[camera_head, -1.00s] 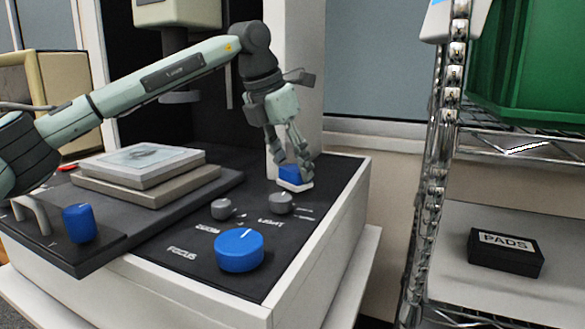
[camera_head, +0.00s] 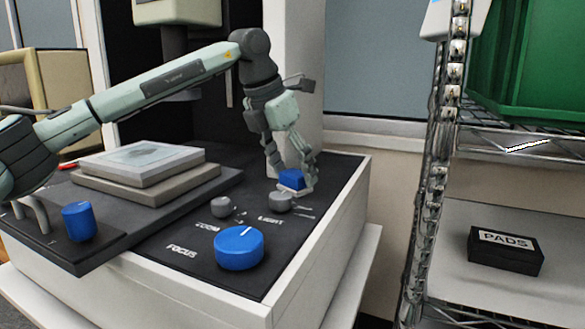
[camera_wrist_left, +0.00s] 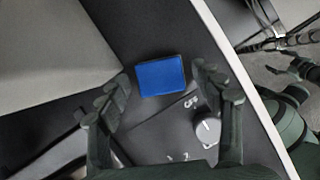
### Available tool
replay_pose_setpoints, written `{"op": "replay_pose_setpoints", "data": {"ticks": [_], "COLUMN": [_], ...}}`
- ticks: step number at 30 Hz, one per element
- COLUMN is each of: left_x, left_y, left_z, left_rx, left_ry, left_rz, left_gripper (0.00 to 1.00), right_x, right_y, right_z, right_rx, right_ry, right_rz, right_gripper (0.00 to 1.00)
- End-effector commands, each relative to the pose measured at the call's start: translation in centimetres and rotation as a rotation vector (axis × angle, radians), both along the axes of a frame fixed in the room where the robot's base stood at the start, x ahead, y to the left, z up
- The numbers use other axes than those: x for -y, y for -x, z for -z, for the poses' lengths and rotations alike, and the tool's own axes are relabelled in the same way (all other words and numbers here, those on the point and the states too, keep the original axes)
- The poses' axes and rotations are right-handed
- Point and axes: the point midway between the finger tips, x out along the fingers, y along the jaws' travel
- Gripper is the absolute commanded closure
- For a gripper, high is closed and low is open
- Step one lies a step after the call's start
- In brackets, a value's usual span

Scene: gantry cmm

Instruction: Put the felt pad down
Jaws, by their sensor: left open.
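The felt pad, a small blue block with a pale underside (camera_head: 291,179), rests on the black console panel (camera_head: 258,262), just behind the grey light knob (camera_head: 280,202). In the left wrist view its blue top (camera_wrist_left: 161,76) lies flat. My left gripper (camera_head: 293,182) is open around the pad. In the left wrist view, its fingers (camera_wrist_left: 161,74) stand on either side with visible gaps to the pad.
The grey zoom knob (camera_head: 221,207) and large blue focus knob (camera_head: 239,249) stand nearer on the panel. A stepped stage (camera_head: 205,179) is to the left. A wire rack at right holds a black PADS box (camera_head: 505,252) and a green bin (camera_head: 535,65).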

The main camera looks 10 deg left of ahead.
Motion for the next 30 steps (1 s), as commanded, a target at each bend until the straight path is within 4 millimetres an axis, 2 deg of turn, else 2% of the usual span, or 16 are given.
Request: {"op": "replay_pose_setpoints", "data": {"ticks": [5, 12, 18, 23, 30], "left_x": [-0.4, -1.6, -2.2, -2.5, -2.6], "left_y": [0.6, 2.3, 3.4, 3.8, 3.8], "left_z": [-2.2, -7.1, -10.1, -11.2, -11.3], "left_rx": [0.004, 0.004, 0.002, 0.001, 0.0], "left_ry": [0.001, 0.001, 0.001, -0.001, 0.0], "left_rz": [0.0, -0.001, 0.001, 0.001, 0.001], "left_gripper": [0.34, 0.34, 0.34, 0.34, 0.34], "right_x": [0.1, 0.1, 0.1, 0.1, 0.1], "right_y": [0.1, 0.0, 0.0, -0.1, -0.2], "right_z": [0.6, 0.2, 0.2, 0.2, 0.2], "right_rx": [-0.002, -0.002, -0.003, 0.001, 0.003], "right_ry": [-0.001, 0.0, 0.0, 0.0, -0.001], "right_rz": [0.0, 0.0, 0.001, 0.001, 0.0], "right_gripper": [0.29, 0.29, 0.29, 0.29, 0.29]}}
